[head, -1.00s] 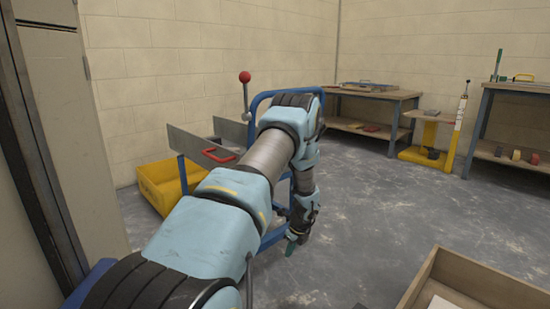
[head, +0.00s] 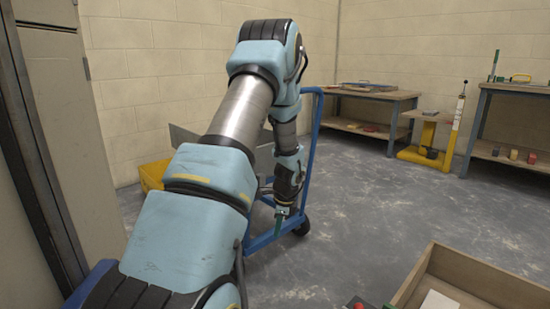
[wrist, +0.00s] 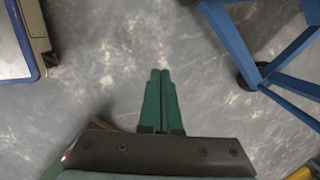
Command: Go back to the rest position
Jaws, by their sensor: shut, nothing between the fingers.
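My gripper (head: 279,222) hangs at the end of my arm, in front of the blue trolley frame (head: 317,125) in the head view. In the wrist view my gripper (wrist: 160,73) shows two green fingers pressed together, pointing over bare grey floor. Nothing is between them. The blue trolley frame (wrist: 232,45) is to the right of the fingers in the wrist view, apart from them. My arm hides much of the trolley in the head view.
A wooden tray (head: 440,268) stands at the lower right. A yellow tub (head: 153,175) is partly hidden behind my arm at the left. The middle floor is clear.

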